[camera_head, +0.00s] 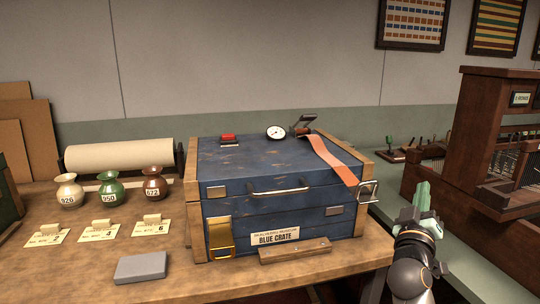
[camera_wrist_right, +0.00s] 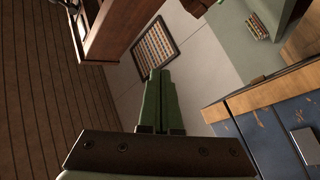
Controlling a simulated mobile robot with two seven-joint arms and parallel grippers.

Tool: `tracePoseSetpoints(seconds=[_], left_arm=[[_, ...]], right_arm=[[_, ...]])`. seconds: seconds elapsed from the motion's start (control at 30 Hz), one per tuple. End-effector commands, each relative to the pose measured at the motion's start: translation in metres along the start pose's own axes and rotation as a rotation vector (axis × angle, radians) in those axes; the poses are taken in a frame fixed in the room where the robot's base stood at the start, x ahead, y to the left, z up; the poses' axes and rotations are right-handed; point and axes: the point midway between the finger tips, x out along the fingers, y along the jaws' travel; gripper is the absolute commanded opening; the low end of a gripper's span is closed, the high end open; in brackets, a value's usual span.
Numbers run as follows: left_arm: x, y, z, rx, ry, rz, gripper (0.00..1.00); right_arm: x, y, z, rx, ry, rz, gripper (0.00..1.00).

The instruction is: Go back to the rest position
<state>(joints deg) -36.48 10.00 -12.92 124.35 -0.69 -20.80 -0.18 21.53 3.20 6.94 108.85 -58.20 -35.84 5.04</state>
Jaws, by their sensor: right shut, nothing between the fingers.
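My right gripper (camera_head: 421,197) is at the right of the head view, past the table's right end, pointing up. Its green fingers are together with nothing between them. In the right wrist view the closed fingers (camera_wrist_right: 158,100) point toward the wall. The blue crate (camera_head: 275,190) stands closed on the table to the left of my right gripper, with clear space between them. Part of the crate also shows at the right of the wrist view (camera_wrist_right: 270,128). My left gripper is in neither view.
The wooden table (camera_head: 95,270) carries three small vases (camera_head: 110,190), paper tags (camera_head: 97,231), a grey block (camera_head: 140,267) and a paper roll (camera_head: 120,155). An orange strap (camera_head: 332,160) hangs over the crate's right side. A dark wooden loom-like frame (camera_head: 475,140) stands at the right.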

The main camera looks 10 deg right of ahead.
Motion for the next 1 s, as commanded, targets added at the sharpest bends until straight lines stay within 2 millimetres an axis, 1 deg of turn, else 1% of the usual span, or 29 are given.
tracePoseSetpoints(seconds=[0.03, 0.07, 0.1, 0.17, 0.2, 0.27, 0.3, 0.37, 0.4, 0.47, 0.5, 0.57, 0.6, 0.8, 0.87, 1.0], left_arm=[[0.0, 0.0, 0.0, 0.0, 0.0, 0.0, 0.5], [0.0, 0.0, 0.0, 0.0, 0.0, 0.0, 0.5], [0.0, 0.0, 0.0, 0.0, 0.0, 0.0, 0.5], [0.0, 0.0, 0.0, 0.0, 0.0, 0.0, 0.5], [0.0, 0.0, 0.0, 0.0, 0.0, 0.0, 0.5], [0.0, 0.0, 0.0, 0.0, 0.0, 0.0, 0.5], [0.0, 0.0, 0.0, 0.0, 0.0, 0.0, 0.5], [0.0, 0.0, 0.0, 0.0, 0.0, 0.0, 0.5], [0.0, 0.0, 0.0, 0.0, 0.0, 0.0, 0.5], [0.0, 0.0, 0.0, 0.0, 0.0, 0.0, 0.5], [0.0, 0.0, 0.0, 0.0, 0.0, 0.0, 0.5], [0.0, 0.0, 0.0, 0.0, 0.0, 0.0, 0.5], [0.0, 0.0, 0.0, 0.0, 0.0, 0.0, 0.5], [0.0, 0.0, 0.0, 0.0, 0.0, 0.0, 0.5], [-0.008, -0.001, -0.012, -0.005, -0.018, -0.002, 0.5], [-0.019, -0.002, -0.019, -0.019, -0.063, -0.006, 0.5]], right_arm=[[-0.021, -0.03, 0.016, 0.001, 0.007, -0.096, 0.0], [-0.033, -0.045, 0.023, 0.011, 0.01, -0.15, 0.0], [-0.051, -0.066, 0.032, 0.026, 0.014, -0.223, 0.0], [-0.08, -0.094, 0.047, 0.052, 0.012, -0.332, 0.0], [-0.102, -0.111, 0.057, 0.071, 0.007, -0.404, 0.0], [-0.136, -0.134, 0.071, 0.107, -0.005, -0.512, 0.0], [-0.16, -0.147, 0.08, 0.134, -0.019, -0.583, 0.0], [-0.198, -0.164, 0.092, 0.177, -0.043, -0.685, 0.0], [-0.223, -0.172, 0.1, 0.207, -0.063, -0.749, 0.0], [-0.258, -0.182, 0.109, 0.255, -0.095, -0.834, 0.0], [-0.28, -0.187, 0.114, 0.284, -0.118, -0.885, 0.0], [-0.31, -0.191, 0.12, 0.329, -0.153, -0.953, 0.0], [-0.329, -0.193, 0.124, 0.359, -0.178, -0.994, 0.0], [-0.416, -0.19, 0.134, 0.506, -0.313, -1.162, 0.0], [-0.41, -0.18, 0.122, 0.505, -0.326, -1.161, 0.0], [-0.409, -0.168, 0.117, 0.488, -0.373, -1.166, 0.0]])
